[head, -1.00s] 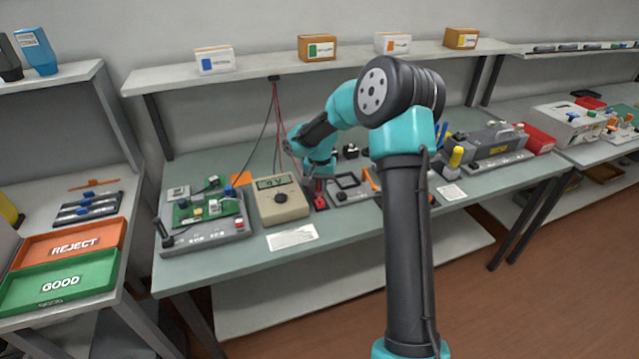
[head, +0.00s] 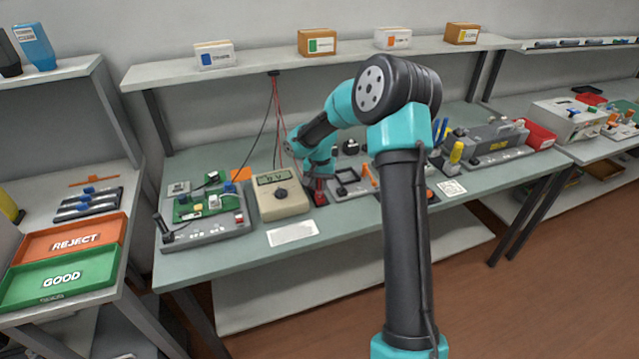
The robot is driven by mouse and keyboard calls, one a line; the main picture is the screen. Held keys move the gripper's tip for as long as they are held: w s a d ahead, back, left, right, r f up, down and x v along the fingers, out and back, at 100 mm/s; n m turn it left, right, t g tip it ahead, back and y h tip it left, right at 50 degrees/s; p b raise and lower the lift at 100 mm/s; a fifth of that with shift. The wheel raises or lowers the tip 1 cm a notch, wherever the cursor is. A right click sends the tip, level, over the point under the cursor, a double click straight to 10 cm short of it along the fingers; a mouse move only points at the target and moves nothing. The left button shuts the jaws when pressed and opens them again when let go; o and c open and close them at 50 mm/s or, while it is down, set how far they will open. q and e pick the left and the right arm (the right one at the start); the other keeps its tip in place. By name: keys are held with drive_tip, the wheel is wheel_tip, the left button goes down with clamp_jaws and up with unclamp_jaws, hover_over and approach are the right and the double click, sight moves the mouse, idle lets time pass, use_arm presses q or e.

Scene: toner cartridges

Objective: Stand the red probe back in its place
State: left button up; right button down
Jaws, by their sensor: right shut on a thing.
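My right gripper (head: 318,193) is low over the bench, just right of the multimeter (head: 281,196). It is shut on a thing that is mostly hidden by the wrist. The red probe (head: 319,187) shows only as a small red patch at the fingertips, over a small dark base. I cannot tell whether its tip touches that base. The multimeter has a lit display. A red lead hangs from the shelf edge and runs down behind my right wrist. My left gripper is out of view.
A grey test fixture (head: 207,232) with a green board stands left of the multimeter. A white card (head: 292,233) lies in front. A grey tray (head: 350,187) sits right of the gripper. My right forearm hides part of the bench.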

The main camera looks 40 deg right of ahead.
drive_tip(key=shift+f, duration=0.75)
idle(1.1)
drive_tip(key=c, duration=0.9)
unclamp_jaws()
wheel_tip(320, 180, up, 18)
drive_tip(key=shift+f, duration=0.25)
